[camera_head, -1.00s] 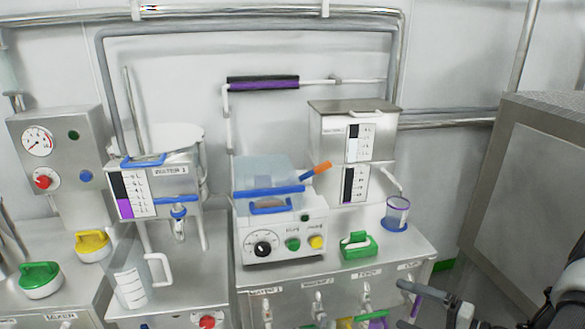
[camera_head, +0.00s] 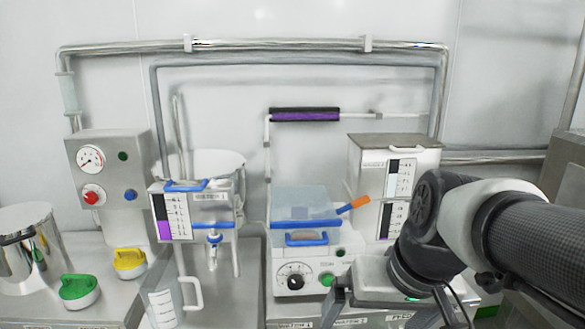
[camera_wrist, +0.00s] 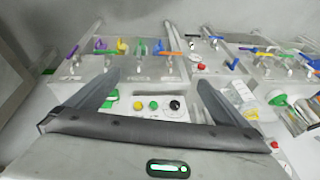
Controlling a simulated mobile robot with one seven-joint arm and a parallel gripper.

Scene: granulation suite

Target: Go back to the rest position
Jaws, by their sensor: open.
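My gripper (camera_head: 378,312) is at the lower right of the head view, in front of the bench with the boxy machine. My arm reaches in from the right edge. In the wrist view my gripper (camera_wrist: 158,79) shows two fingers spread well apart, with nothing held between them. The machine's panel with green, yellow and black knobs (camera_wrist: 175,104) shows beyond and between the fingers. I cannot tell the exact gap from the fingers to the bench.
The boxy machine (camera_head: 303,262) with a blue-edged clear lid stands left of my gripper. A steel hopper unit (camera_head: 392,160) stands behind my arm. A dispenser (camera_head: 196,212), yellow (camera_head: 130,262) and green (camera_head: 80,290) handled lids and a steel pot (camera_head: 30,250) are further left.

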